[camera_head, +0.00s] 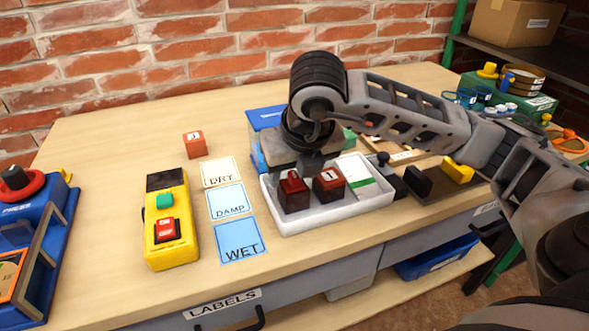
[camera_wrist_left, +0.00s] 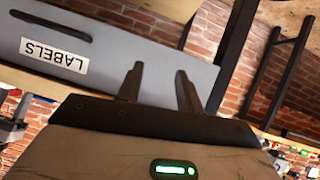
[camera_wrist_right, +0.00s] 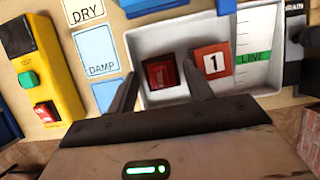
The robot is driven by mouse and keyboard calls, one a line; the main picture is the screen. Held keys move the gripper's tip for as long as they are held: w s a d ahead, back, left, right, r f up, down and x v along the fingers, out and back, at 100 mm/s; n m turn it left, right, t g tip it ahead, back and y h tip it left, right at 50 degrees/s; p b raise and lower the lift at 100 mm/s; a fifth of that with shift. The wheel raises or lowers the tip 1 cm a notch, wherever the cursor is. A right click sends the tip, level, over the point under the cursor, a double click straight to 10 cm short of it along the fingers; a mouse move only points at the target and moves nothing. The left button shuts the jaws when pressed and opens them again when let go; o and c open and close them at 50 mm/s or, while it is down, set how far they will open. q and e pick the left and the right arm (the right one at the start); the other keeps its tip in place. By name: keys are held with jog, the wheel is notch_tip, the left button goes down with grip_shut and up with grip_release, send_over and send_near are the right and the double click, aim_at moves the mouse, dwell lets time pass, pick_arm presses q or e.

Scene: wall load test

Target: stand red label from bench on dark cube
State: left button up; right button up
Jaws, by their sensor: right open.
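A dark red cube (camera_head: 293,197) sits in the white tray (camera_head: 345,212), at its left end; it also shows in the right wrist view (camera_wrist_right: 160,78). My left gripper (camera_wrist_left: 160,72) is open and empty, away from the tray.
A lighter red cube marked 1 (camera_head: 328,184) stands close right of the dark cube. Another red cube (camera_head: 194,144) is on the bench behind the DRY, DAMP and WET cards (camera_head: 232,203). A yellow meter (camera_head: 171,220) stands left. Bare bench lies at back left.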

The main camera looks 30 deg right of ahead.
pick_arm(q)
jog(key=shift+r+p, duration=0.5)
jog(key=shift+p, duration=0.6)
pick_arm(e)
jog(key=v, duration=1.2)
